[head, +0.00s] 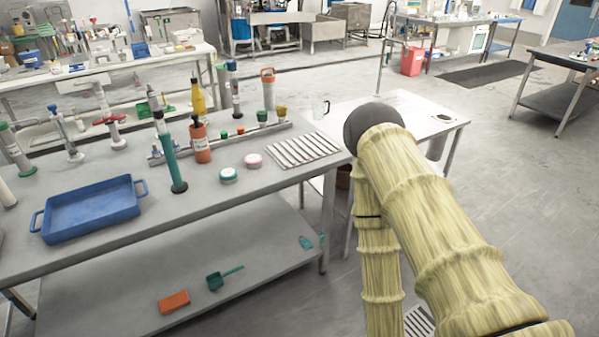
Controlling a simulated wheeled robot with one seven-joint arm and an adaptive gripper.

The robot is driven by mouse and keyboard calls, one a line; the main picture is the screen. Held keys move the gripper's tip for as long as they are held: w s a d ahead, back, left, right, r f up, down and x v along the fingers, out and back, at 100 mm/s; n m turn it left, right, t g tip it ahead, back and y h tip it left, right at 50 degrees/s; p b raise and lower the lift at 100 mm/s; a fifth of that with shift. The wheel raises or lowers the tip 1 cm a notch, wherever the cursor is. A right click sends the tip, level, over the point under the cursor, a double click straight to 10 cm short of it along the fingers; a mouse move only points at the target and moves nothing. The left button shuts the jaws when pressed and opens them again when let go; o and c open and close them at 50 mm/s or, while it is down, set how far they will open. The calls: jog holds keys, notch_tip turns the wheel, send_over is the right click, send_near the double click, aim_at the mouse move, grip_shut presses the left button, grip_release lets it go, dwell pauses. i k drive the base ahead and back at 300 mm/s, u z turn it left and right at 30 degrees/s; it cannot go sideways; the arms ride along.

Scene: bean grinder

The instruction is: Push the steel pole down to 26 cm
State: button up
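I cannot tell for sure which item is the steel pole. On the near grey bench (120,165), a tall teal tube (174,165) stands upright with a narrower pale and dark top part. A dark-capped cylinder (235,88) stands at the back. No height marks are readable. My arm, in a yellowish sleeve, is at the right, apart from these. My gripper is not in view.
A blue tray (90,210) lies on the bench at the left. An orange bottle (200,142), two small round tins (254,160) and a slatted rack (300,150) are near the teal tube. A white table (410,108) stands behind my arm.

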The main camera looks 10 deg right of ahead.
aim_at(158, 114)
jog(key=z, duration=1.2)
jog(key=i, duration=0.85)
jog(key=u, duration=0.9)
jog(key=i, duration=0.85)
jog(key=u, duration=0.95)
